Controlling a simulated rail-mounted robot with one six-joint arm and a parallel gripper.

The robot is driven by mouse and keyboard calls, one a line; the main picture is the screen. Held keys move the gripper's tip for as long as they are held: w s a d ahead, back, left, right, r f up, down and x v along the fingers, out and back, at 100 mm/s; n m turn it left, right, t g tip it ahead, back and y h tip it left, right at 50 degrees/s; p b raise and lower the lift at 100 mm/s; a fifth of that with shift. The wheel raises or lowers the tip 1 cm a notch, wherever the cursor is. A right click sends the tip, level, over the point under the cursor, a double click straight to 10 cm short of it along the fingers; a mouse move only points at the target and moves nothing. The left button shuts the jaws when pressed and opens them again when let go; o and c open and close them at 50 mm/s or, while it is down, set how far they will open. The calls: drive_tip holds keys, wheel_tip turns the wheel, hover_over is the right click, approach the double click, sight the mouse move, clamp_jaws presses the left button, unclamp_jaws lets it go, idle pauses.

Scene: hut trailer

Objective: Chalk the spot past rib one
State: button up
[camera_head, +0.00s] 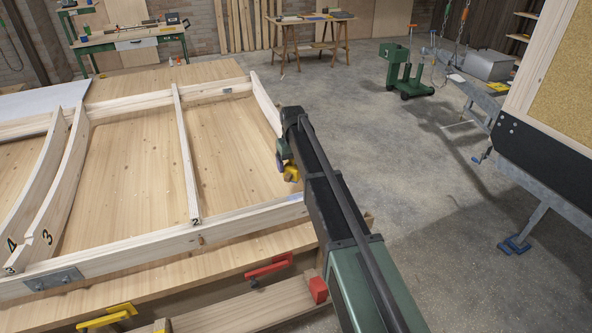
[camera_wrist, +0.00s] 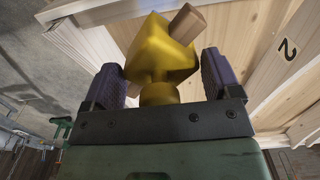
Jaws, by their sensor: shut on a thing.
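My gripper (camera_head: 286,158) is shut on a yellow block-shaped holder (camera_wrist: 160,48) with a tan, chalk-like stick (camera_wrist: 187,22) through it. The holder (camera_head: 291,174) also shows in the head view, near the right end of the wooden frame. No chalk mark can be made out. I cannot tell whether the stick touches wood.
Ribs three (camera_head: 60,200) and four (camera_head: 38,180) stand further left. The front rail (camera_head: 150,245) carries a metal plate (camera_head: 53,279). Red (camera_head: 268,268) and yellow (camera_head: 107,316) clamps sit along the bench front. A corkboard panel (camera_head: 565,85) stands at right. The concrete floor between is open.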

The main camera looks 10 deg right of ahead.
sight(292, 178)
drive_tip(key=shift+a+f, duration=0.1)
wheel_tip(292, 178, down, 7)
drive_tip(key=b, duration=0.7)
drive_tip(key=shift+s+d, duration=0.2)
drive_tip(key=shift+s, duration=0.8)
drive_tip(key=shift+s+d, duration=0.15)
drive_tip(key=shift+s, duration=0.8)
drive_tip(key=shift+w+a, duration=0.2)
drive_tip(key=shift+w, duration=0.85)
drive_tip(key=shift+w+a, duration=0.15)
drive_tip(key=shift+w, duration=0.85)
wheel_tip(292, 178, up, 2)
drive_tip(key=shift+s+r+p, duration=0.15)
drive_tip(key=shift+r+p, duration=0.05)
drive_tip(key=shift+p, duration=0.8)
wheel_tip(292, 178, up, 5)
drive_tip(key=p, duration=0.5)
drive_tip(key=shift+r, duration=0.1)
drive_tip(key=shift+d, duration=0.1)
